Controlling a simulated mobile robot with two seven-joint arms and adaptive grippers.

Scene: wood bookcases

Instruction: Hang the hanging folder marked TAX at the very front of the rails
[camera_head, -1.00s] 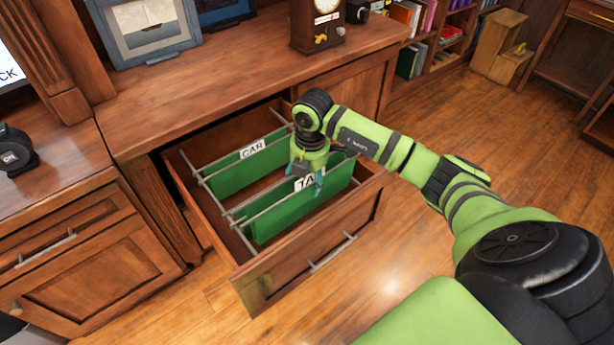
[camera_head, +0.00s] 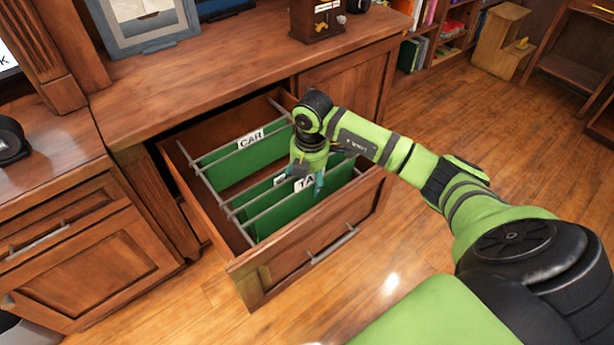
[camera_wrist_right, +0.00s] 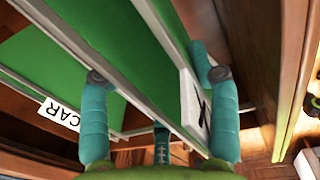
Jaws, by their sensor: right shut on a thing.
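The open wooden drawer (camera_head: 338,237) has two side rails carrying green hanging folders. The TAX folder (camera_head: 285,217) is the frontmost one, its white tab partly covered by my gripper. My right gripper (camera_head: 308,190) is shut on its top edge near the tab. In the wrist view the right gripper's fingers (camera_wrist_right: 155,85) straddle the top bars and part of the tab (camera_wrist_right: 195,105) shows. Whether the bar's hooks rest on the rails is unclear. Another folder with a mostly hidden tab (camera_head: 279,180) hangs just behind. The CAR folder (camera_head: 235,160) hangs farther back. My left gripper is out of view.
The drawer's front panel with its metal handle (camera_head: 333,245) stands close ahead of the TAX folder. The desk top (camera_head: 230,75) overhangs the drawer's back. A picture frame (camera_head: 145,25) and a wooden clock (camera_head: 318,20) stand on it.

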